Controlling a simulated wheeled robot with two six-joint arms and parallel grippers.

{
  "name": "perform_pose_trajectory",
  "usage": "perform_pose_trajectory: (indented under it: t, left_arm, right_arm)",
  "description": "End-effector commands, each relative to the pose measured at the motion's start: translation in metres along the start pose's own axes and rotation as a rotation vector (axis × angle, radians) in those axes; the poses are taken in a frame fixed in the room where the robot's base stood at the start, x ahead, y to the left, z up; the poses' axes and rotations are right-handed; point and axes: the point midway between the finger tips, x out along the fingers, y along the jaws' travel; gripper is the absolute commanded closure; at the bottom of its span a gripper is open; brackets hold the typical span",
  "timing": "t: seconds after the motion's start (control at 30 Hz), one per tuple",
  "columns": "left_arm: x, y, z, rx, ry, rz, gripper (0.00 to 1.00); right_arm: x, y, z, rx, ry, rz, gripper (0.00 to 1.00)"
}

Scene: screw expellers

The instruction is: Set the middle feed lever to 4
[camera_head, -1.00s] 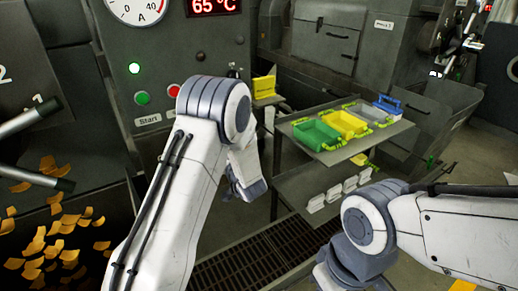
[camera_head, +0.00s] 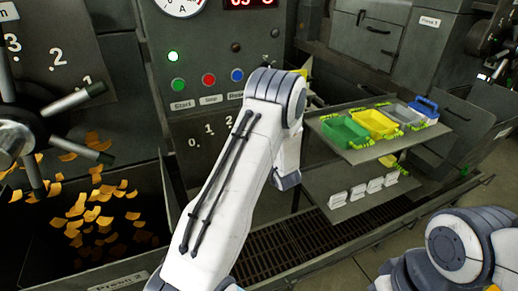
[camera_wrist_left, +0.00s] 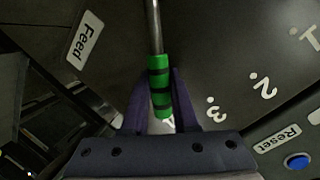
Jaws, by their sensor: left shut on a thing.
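The feed lever has a thin metal rod (camera_wrist_left: 153,25) and a green handle with dark bands (camera_wrist_left: 159,68), seen in the left wrist view. My left gripper (camera_wrist_left: 161,76) is shut on this handle, one dark finger on each side. A white Feed label (camera_wrist_left: 86,40) is at the left, and the scale numbers 1, 2 and 3 (camera_wrist_left: 215,108) run along the right. Another mark beneath the handle is mostly hidden by the gripper. In the head view, my left arm covers the lever, leaving the numbers 0, 1 and 2 (camera_head: 211,130) visible. My right gripper is out of view.
A blue Reset button (camera_wrist_left: 297,161) is close to the left gripper; green (camera_head: 178,85) and red (camera_head: 208,79) buttons are on the same panel. A handwheel (camera_head: 18,138) stands at the left. A shelf (camera_head: 340,155) with green, yellow, grey and blue bins is at the right.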

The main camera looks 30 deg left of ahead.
Motion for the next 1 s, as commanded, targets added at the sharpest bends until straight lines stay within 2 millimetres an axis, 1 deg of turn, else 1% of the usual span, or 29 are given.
perform_pose_trajectory:
  t: [0.03,0.07,0.1,0.13,0.43,0.57,0.67,0.9,1.0]
  left_arm:
    - [-0.002,0.003,0.004,0.008,-0.008,0.008,1.0]
    - [-0.002,0.003,0.004,0.008,-0.008,0.008,0.69]
    - [-0.002,0.003,0.004,0.008,-0.008,0.008,0.54]
    - [-0.001,0.003,0.004,0.007,-0.007,0.008,0.43]
    - [-0.001,0.002,0.002,0.003,-0.004,0.004,0.43]
    - [-0.009,0.003,0.001,0.003,-0.002,0.005,0.43]
    - [-0.025,0.003,0.002,0.004,0.0,0.006,0.43]
    - [-0.074,0.003,0.002,0.004,0.0,0.008,0.43]
    - [-0.089,0.003,0.002,0.004,-0.002,0.008,0.43]
  right_arm:
    - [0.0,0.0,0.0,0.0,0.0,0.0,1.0]
    - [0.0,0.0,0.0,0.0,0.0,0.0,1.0]
    - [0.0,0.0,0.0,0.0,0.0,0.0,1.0]
    - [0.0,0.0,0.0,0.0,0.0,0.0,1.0]
    - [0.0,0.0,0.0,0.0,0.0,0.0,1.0]
    - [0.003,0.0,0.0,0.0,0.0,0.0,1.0]
    - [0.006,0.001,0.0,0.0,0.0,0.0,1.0]
    - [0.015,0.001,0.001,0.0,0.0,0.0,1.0]
    - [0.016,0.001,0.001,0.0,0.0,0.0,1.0]
